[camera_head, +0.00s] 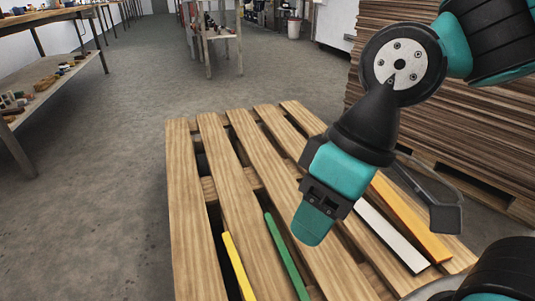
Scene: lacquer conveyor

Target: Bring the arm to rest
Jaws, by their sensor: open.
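My arm, teal and black, reaches in from the upper right and bends down over a wooden pallet (184,220). My gripper (446,212) shows as a dark grey finger shape to the right of the wrist, above the pallet's right side. The rest of it is hidden behind the wrist. It is open, and I see nothing held in the part that shows.
On the pallet lie a yellow bar (238,268), a green bar (286,256), a white bar (393,236) and an orange bar (412,219). A tall stack of brown sheets (475,130) stands close on the right. A workbench (55,80) is at left; the grey floor between is clear.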

